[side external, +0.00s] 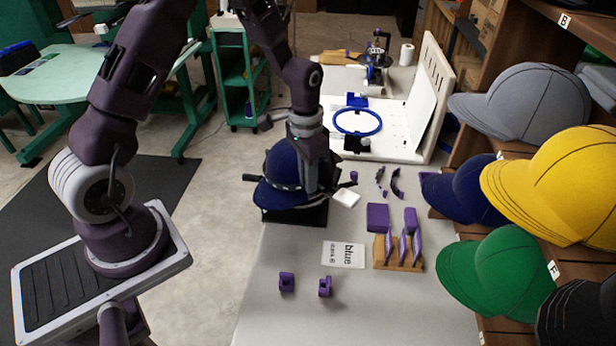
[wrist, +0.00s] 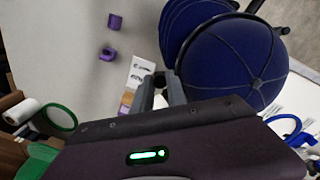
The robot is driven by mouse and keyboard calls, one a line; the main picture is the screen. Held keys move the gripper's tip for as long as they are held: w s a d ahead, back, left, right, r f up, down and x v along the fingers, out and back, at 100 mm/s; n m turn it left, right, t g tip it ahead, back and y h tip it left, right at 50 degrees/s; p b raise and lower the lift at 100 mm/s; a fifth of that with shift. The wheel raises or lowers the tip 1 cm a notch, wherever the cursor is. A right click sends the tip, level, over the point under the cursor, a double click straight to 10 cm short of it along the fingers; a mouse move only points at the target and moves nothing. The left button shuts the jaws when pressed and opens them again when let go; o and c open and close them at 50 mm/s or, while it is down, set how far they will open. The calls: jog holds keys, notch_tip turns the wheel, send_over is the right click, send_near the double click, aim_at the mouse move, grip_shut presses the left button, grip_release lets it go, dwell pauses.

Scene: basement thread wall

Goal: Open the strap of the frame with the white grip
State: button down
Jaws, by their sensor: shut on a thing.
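A navy cap (side external: 278,172) sits on a dark frame (side external: 300,214) on the table, with a black strap (side external: 272,184) around its lower part. The cap also shows in the wrist view (wrist: 228,62). My gripper (side external: 322,191) is at the cap's right side in the side view. In the wrist view its fingers (wrist: 169,86) are close together beside the cap's edge. They are shut on a small piece at the strap, probably its grip, mostly hidden by the fingers. A small white block (side external: 346,198) shows just right of the fingertips; I cannot tell whether it joins the frame.
A white stand with a blue hoop (side external: 358,121) is behind. Caps on shelves (side external: 500,270) line the right. The front table is mostly clear.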

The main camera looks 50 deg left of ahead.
dwell(0.4)
jog(key=s+a+f+m+t, duration=0.1)
jog(key=s+a+f+m, duration=0.1)
jog(key=s+a+m, duration=0.45)
jog(key=s+a+f+m, duration=0.15)
jog(key=s+m, duration=0.25)
jog(key=s, duration=0.5)
jog(key=s+a+f+m+t, duration=0.1)
jog(key=s+a+f+m, duration=0.1)
jog(key=a+m, duration=0.9)
jog(key=shift+s+a+f+t, duration=0.2)
jog(key=shift+a+t, duration=0.2)
jog(key=shift+a, duration=4.55)
